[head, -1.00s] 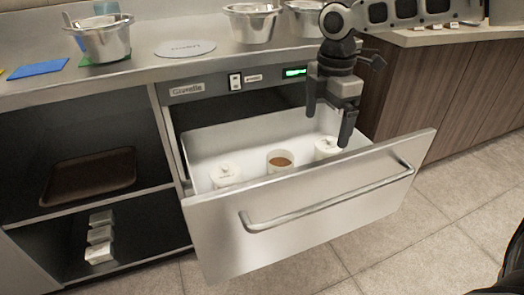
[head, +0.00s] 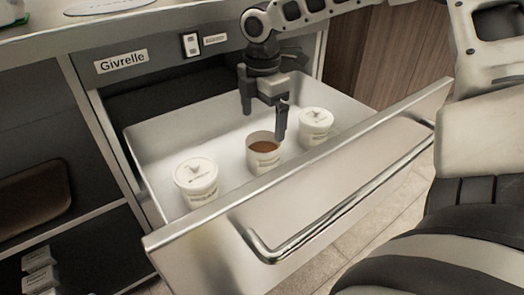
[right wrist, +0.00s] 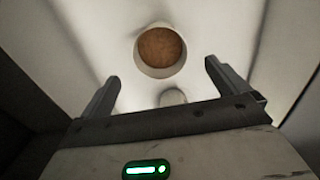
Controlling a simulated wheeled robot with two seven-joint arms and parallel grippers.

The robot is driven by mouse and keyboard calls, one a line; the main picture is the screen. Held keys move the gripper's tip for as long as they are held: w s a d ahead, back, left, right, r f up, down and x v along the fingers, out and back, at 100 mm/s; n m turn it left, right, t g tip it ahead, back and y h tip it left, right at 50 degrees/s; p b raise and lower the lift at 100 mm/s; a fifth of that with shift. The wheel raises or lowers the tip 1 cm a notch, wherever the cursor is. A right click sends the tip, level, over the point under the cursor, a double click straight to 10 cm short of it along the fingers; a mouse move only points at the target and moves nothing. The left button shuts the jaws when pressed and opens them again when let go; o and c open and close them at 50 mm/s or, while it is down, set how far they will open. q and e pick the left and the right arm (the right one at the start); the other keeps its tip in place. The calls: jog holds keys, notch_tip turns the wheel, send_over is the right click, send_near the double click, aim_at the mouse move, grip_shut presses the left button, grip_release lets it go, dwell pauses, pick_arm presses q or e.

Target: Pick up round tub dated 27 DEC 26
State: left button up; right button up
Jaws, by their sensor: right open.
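Three round white tubs stand upright in the open drawer. The left tub (head: 197,182) has a white lid. The middle tub (head: 264,160) is open with brown contents. The right tub (head: 315,127) has a white lid. Dates on the labels are too small to read. My right gripper (head: 263,122) is open and empty, above the drawer by the middle tub. In the right wrist view the brown-filled tub (right wrist: 160,50) lies ahead of the spread fingers (right wrist: 162,74). A pale round top (right wrist: 173,97), partly hidden by the gripper body, shows between them. My left gripper is not in view.
The drawer's front wall (head: 330,170) and bar handle (head: 350,205) stand on the near side. The counter edge and the panel labelled Givrelle (head: 122,61) are behind. Open shelves with a brown tray (head: 32,195) are at left. Bare drawer floor surrounds the tubs.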

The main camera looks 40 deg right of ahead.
jog(key=b, duration=0.2)
send_near(263, 151)
jog(key=s+a+f, duration=0.2)
jog(key=shift+s+a+f, duration=0.25)
jog(key=shift+a, duration=0.05)
notch_tip(263, 151, down, 4)
jog(key=shift+d+f+b, duration=0.1)
jog(key=shift+f+b, duration=0.15)
jog(key=shift+b, duration=0.9)
jog(key=shift+f, duration=0.15)
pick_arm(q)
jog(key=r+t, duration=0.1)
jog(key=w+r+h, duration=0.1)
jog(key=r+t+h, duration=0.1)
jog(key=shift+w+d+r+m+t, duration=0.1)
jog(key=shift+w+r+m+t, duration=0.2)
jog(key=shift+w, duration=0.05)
pick_arm(e)
jog(key=c, duration=1.3)
